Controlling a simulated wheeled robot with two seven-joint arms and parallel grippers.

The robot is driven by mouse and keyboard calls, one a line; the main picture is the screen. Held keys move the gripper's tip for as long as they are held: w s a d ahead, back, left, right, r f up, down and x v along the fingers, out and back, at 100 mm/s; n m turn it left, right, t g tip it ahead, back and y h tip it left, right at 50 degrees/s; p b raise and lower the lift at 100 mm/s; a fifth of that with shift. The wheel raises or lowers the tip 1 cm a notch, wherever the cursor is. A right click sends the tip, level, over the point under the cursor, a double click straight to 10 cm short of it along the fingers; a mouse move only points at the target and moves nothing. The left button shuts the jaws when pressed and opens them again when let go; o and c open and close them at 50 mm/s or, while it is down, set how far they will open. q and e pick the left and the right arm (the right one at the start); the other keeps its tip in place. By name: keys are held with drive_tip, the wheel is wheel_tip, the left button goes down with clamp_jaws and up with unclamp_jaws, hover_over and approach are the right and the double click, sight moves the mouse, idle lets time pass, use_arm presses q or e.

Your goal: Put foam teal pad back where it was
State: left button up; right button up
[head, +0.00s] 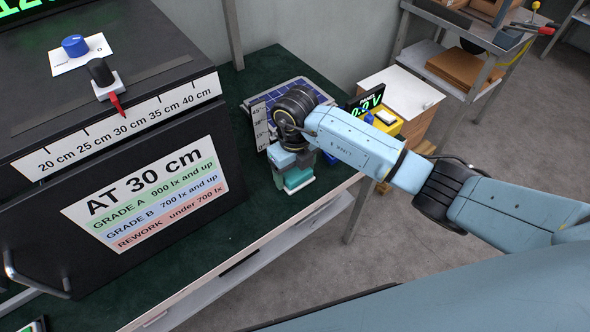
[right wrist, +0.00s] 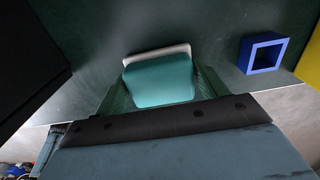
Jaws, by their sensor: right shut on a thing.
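The foam teal pad (head: 298,178) is a small teal block with a pale layer along its lower edge, near the front edge of the dark green bench. My right gripper (head: 290,166) reaches down over it from the right and is shut on it. In the right wrist view the teal pad (right wrist: 158,82) sits between the two fingers of my right gripper (right wrist: 160,92), with a pale edge showing behind it. I cannot tell whether it touches the bench. My left gripper is not in view.
A large black light box (head: 110,120) fills the left. A blue panel (head: 310,95) and a yellow meter (head: 388,121) stand behind my right wrist. An open blue square holder (right wrist: 263,53) is near the pad. The green bench (head: 240,225) is clear toward the front left.

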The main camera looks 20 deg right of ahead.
sight(295, 169)
drive_tip(key=shift+f, duration=0.1)
drive_tip(key=shift+f, duration=0.15)
drive_tip(key=o, duration=0.9)
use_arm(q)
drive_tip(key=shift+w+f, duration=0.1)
use_arm(e)
drive_tip(key=shift+o, duration=0.2)
wheel_tip(295, 169, up, 11)
drive_tip(key=shift+r+p, duration=0.1)
drive_tip(key=shift+p, duration=0.65)
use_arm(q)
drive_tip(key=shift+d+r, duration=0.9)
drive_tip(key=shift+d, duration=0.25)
use_arm(e)
drive_tip(key=shift+r, duration=0.7)
